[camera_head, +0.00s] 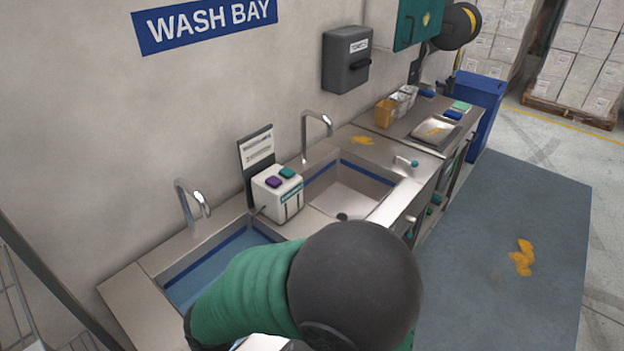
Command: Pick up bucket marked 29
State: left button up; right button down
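No marking 29 is readable on anything in view. A small orange-yellow bucket-like container (385,113) stands on the far steel counter against the wall. Pale grey containers (404,98) stand right behind it. Any numbers on them are too small to read. One of my arms, green with a dark round joint, covers the bottom middle of the view, in front of the sinks. Neither gripper shows, so what they hold is hidden.
The near sink (215,268) holds bluish water; the second sink (345,190) looks empty. A white dispenser box (277,194) stands between them. A steel tray (437,132) lies on the far counter. A blue bin (482,100) stands beyond. The grey mat (500,230) is clear except for an orange-yellow spill (522,257).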

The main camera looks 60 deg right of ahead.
aim_at(403, 99)
jog(key=k+l+z, duration=0.1)
jog(key=l+z, duration=0.15)
jog(key=z, duration=0.15)
jog(key=l+z, duration=0.3)
jog(key=z, duration=0.15)
jog(key=l+z, duration=0.3)
jog(key=l, duration=1.2)
jog(key=l+z, duration=0.3)
jog(key=l, duration=1.25)
jog(key=i+l, duration=0.1)
jog(key=l, duration=1.25)
jog(key=i+l, duration=0.15)
jog(key=l, duration=0.5)
